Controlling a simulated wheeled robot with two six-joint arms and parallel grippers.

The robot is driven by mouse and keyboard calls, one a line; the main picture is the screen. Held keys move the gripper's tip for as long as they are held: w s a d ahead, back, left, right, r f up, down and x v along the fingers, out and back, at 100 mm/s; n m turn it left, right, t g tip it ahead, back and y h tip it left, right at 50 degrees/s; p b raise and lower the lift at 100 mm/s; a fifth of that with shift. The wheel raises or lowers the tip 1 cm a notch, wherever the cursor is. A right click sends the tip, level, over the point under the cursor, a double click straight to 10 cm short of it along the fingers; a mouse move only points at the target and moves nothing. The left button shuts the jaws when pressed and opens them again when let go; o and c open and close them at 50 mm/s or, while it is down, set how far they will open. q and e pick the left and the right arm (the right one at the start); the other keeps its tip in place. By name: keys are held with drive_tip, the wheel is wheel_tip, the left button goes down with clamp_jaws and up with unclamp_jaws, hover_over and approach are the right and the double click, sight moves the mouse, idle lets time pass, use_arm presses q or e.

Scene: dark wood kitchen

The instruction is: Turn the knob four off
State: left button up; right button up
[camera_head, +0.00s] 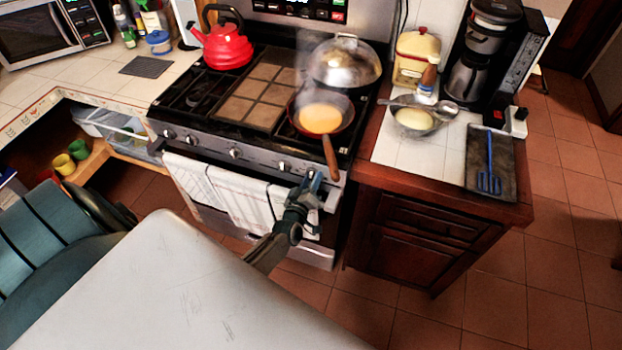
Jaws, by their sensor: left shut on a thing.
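The stove (262,152) has a row of knobs along its front panel. Several knobs show, among them one at the left end (168,134), one in the middle (235,153) and one toward the right (284,166). My left gripper (312,177) is at the right end of this panel, below the pan handle. It is shut on a stove knob there, and its fingers mostly hide that knob. Which way the knob points cannot be told. My right gripper is not in view.
A steaming pan (339,106) with yellow food sits on the right front burner, its handle (330,158) jutting over the front edge near my gripper. A domed lid (344,62) is behind. Towels (232,195) hang on the oven door. A wooden cabinet (420,225) stands right.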

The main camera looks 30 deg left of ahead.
use_arm(q)
drive_tip(key=shift+f, duration=0.1)
idle(0.3)
drive_tip(key=o, duration=1)
drive_tip(key=b+v, duration=0.2)
drive_tip(key=v, duration=0.9)
drive_tip(key=shift+a, duration=0.1)
